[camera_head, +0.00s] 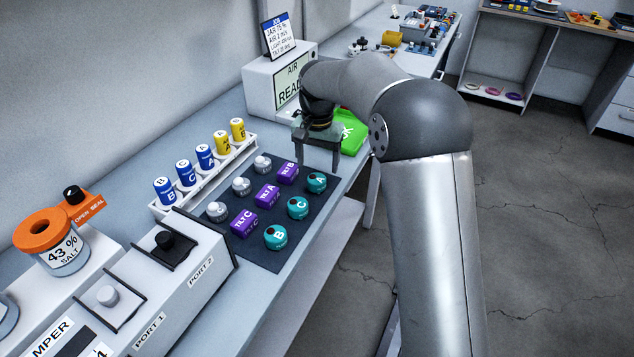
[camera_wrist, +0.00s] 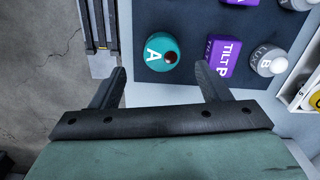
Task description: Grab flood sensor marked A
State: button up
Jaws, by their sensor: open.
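The sensor marked A (camera_head: 316,182) is a round teal piece with a dark red spot, at the right end of the teal row on a dark mat (camera_head: 255,250). It also shows in the wrist view (camera_wrist: 158,58), upper middle, with its "A" readable. I cannot read the word "flood" on it. My gripper (camera_head: 320,162) is open and empty, pointing down just behind this sensor in the head view. In the wrist view my gripper's fingers (camera_wrist: 161,72) stand apart, the teal sensor lying ahead between their lines, untouched.
Teal sensors marked C (camera_head: 298,208) and B (camera_head: 276,237), a purple tilt row (camera_head: 266,195) and grey lux pieces (camera_head: 241,187) share the mat. A rack (camera_head: 240,150) of blue and yellow cylinders stands behind. A green pad (camera_head: 352,132) lies near my gripper.

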aim_at(317, 178)
jog(key=shift+a+f+p, duration=0.1)
jog(key=shift+f+p, duration=0.25)
jog(key=shift+f, duration=2.9)
jog(key=c, duration=1.1)
